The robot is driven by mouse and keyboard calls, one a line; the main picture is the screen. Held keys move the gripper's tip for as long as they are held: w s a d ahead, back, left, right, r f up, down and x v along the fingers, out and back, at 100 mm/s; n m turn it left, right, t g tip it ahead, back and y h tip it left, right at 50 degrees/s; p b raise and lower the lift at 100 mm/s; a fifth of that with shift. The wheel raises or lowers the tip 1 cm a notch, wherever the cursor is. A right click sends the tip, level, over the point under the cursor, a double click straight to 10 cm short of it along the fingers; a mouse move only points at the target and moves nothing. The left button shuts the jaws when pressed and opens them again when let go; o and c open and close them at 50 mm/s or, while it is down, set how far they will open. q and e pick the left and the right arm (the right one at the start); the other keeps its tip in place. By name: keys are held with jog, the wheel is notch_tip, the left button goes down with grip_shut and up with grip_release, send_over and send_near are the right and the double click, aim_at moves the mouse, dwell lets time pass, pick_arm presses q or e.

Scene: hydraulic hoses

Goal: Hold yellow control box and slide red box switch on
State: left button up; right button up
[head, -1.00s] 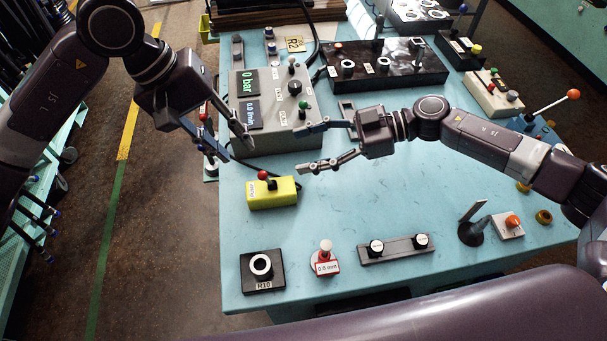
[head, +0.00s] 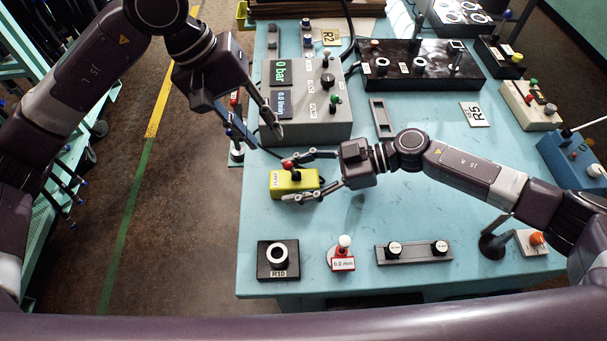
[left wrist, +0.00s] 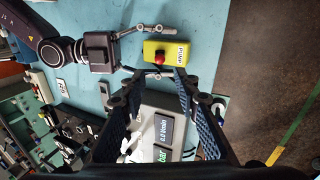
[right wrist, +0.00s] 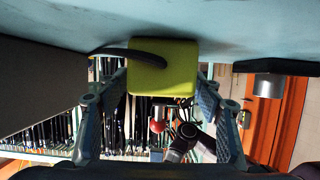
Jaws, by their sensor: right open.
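The yellow control box (head: 306,182) sits on the blue table, with a red ball-topped switch (head: 288,164) on its top. My right gripper (head: 305,176) is open, its fingers on either side of the box. In the right wrist view the box (right wrist: 163,80) lies between the spread fingers; contact cannot be told. The red ball (right wrist: 156,126) shows below it there. My left gripper (head: 267,141) is open and empty above and behind the box, pointing down. In the left wrist view the box (left wrist: 160,46) and red knob (left wrist: 159,58) are ahead of its spread fingers.
A grey display unit (head: 320,122) stands just behind the left gripper. A black cable runs to the yellow box. The table's left edge is near the box.

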pick_arm(q)
jog(key=shift+c, duration=0.3)
pick_arm(e)
jog(key=c, duration=1.3)
pick_arm(q)
jog(key=shift+f, duration=0.1)
jog(key=shift+c, duration=1.4)
jog(key=shift+s+f+n+g, duration=0.25)
jog(key=shift+f+n+g, duration=0.05)
jog(key=shift+c, duration=1.2)
jog(key=s+f+n+g+h, duration=0.2)
jog(key=n, duration=0.1)
jog(key=s+f+n+g+h, duration=0.1)
jog(key=n, duration=0.1)
jog(key=shift+s+d+f, duration=0.2)
jog(key=shift+d+f, duration=0.05)
jog(key=shift+f, duration=0.15)
grip_shut()
jog(key=a+f+n+t+h, duration=0.3)
jog(key=a+f+n+h, duration=0.2)
jog(key=n, duration=1.1)
jog(key=a+f+n+t+h, duration=0.4)
jog(key=a+n+h, duration=0.3)
jog(key=n, duration=0.9)
jog(key=shift+w+a+f, duration=0.25)
jog(key=shift+a+f, duration=0.15)
jog(key=shift+a, duration=0.3)
